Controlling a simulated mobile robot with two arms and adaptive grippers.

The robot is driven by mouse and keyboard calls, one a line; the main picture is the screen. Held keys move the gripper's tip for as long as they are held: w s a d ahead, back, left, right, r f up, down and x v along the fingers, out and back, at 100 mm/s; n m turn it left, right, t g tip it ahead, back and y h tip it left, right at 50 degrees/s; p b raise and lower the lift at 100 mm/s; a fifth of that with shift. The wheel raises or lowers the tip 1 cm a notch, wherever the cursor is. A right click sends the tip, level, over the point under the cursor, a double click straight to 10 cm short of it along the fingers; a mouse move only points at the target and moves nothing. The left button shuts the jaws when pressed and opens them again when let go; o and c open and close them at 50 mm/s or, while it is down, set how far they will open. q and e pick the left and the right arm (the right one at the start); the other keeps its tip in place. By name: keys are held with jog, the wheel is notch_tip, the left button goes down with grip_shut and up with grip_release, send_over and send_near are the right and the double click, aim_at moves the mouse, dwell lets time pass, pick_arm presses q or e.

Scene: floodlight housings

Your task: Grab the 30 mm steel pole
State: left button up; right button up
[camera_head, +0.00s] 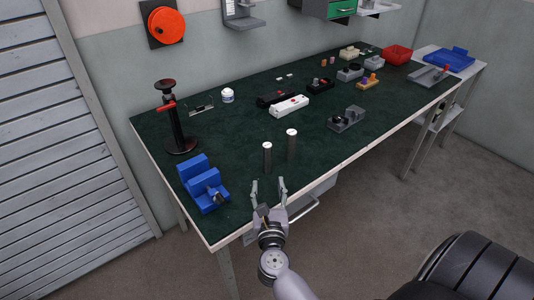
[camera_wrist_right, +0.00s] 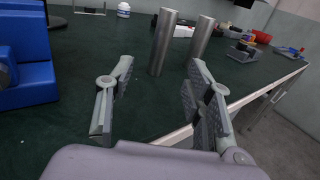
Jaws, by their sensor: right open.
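Two upright steel poles stand on the green bench top. In the head view the left pole (camera_head: 267,157) is shorter and nearer, and the right pole (camera_head: 292,144) is a little behind it. The right wrist view shows the left pole (camera_wrist_right: 162,42) and the right pole (camera_wrist_right: 200,40) beyond the fingers. I cannot tell from their looks which is 30 mm. My right gripper (camera_head: 269,187) is open and empty at the bench's front edge, short of both poles. Its spread fingers (camera_wrist_right: 158,100) face them, the left pole lying between the finger lines. My left gripper is not in view.
A blue vise (camera_head: 203,182) sits left of the gripper. A black stand (camera_head: 178,130) is behind it. Bench surface (camera_head: 237,152) around the poles is clear.

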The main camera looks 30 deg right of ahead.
aim_at(268, 161)
jog(key=p+x, duration=0.1)
jog(key=x, duration=0.4)
jog(key=shift+w+d+r, duration=0.1)
jog(key=shift+w+d, duration=0.05)
jog(key=shift+w, duration=0.15)
jog(key=shift+x, duration=1)
jog(key=shift+w+d+p, duration=0.25)
jog(key=shift+p, duration=0.05)
jog(key=x, duration=0.3)
jog(key=shift+w+d+p, duration=0.25)
jog(key=shift+d+p, duration=0.05)
jog(key=shift+p, duration=0.05)
jog(key=shift+w+d+f, duration=0.2)
jog(key=shift+w, duration=0.15)
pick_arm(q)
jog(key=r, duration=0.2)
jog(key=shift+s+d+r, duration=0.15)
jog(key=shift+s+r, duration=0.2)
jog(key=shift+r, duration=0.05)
pick_arm(e)
jog(key=shift+s, duration=0.1)
jog(key=shift+c, duration=0.6)
grip_shut()
